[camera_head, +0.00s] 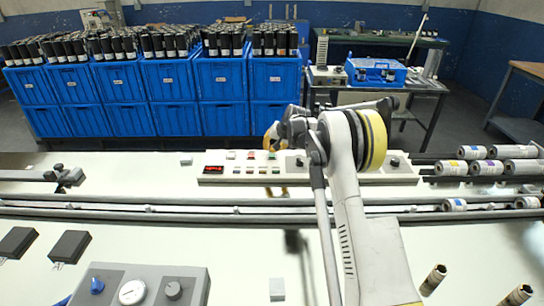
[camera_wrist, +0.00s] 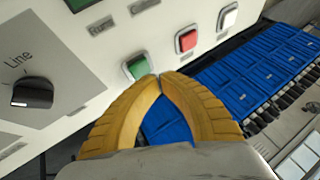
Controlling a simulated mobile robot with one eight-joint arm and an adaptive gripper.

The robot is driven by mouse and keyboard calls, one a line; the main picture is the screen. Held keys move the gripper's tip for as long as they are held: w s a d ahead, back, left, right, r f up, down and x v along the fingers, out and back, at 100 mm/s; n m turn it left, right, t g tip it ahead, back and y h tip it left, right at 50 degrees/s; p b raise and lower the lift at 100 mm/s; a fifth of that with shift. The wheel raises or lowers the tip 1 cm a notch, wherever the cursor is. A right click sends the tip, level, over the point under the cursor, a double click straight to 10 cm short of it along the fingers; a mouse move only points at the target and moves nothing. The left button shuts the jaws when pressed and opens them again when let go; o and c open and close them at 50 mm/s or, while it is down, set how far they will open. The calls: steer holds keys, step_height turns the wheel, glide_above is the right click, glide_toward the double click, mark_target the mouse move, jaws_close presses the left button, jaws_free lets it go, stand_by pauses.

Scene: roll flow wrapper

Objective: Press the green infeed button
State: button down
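The green button (camera_wrist: 136,67) sits on the light control panel (camera_head: 330,176), left of a red button (camera_wrist: 186,40) and a white button (camera_wrist: 228,16) in the wrist view. My gripper (camera_wrist: 159,76) has yellow fingers that bow apart in the middle but meet at the tips, with nothing held between them. The tips are just right of and below the green button in the wrist view and overlap its edge. Whether they touch it I cannot tell. In the head view my gripper (camera_head: 271,137) is above the panel, partly hidden by my arm.
A black Line knob (camera_wrist: 33,92) is on the panel to the left. The panel has a red display (camera_head: 213,169) and several small buttons. Rolls (camera_head: 487,168) lie on the conveyor at right. Blue crates (camera_head: 220,90) with dark rolls stand behind. A grey gauge box (camera_head: 140,285) is in front.

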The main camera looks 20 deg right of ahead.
steer(key=shift+f, duration=0.15)
stand_by(0.7)
steer(key=shift+f+b, duration=0.3)
